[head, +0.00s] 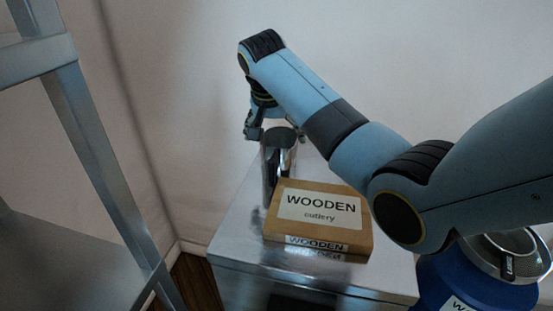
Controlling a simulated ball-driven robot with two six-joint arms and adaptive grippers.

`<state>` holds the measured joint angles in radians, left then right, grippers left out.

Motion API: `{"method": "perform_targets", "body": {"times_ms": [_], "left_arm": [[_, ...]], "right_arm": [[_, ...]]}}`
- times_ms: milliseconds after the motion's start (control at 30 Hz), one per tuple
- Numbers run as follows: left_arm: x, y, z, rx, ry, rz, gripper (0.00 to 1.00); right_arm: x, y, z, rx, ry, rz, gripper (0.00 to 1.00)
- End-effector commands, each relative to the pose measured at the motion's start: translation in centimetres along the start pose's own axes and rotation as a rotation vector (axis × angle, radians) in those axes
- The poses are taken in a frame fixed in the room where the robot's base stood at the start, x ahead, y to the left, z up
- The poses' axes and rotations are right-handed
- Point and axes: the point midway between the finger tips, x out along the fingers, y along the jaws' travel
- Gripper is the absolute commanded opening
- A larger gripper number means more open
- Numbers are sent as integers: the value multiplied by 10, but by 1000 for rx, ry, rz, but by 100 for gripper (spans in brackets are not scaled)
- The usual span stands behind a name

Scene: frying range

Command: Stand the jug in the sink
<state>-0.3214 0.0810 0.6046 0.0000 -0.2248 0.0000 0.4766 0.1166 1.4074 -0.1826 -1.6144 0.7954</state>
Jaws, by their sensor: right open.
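A shiny steel jug (271,178) stands upright on a steel-topped counter (236,232), behind a cardboard box. My right gripper (256,130) is at the jug's upper left, close to its rim, and is open. Part of the gripper is hidden behind my wrist and the jug. I cannot tell whether a finger touches the jug or reaches around it. My left gripper is not in view. I see no sink in this view.
A cardboard box marked "WOODEN cutlery" (320,211) lies just in front of the jug. A metal shelf frame (95,150) stands at the left. A blue container (470,285) with a steel strainer (508,262) is at the lower right. A wall closes off the back.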

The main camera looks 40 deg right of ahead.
Motion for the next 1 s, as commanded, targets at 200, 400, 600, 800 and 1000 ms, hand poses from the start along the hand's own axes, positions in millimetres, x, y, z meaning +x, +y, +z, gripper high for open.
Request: {"method": "perform_targets", "body": {"times_ms": [200,400,600,800,1000], "left_arm": [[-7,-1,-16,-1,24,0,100],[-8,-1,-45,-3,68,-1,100],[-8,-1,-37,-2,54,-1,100],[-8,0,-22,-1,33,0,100],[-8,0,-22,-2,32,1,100]], "right_arm": [[24,2,-2,-1,-2,3,100],[51,1,-2,-1,-1,0,100],[55,1,-2,0,0,-1,100],[54,1,-2,-1,0,-1,82],[54,1,-2,-1,0,0,56]]}}
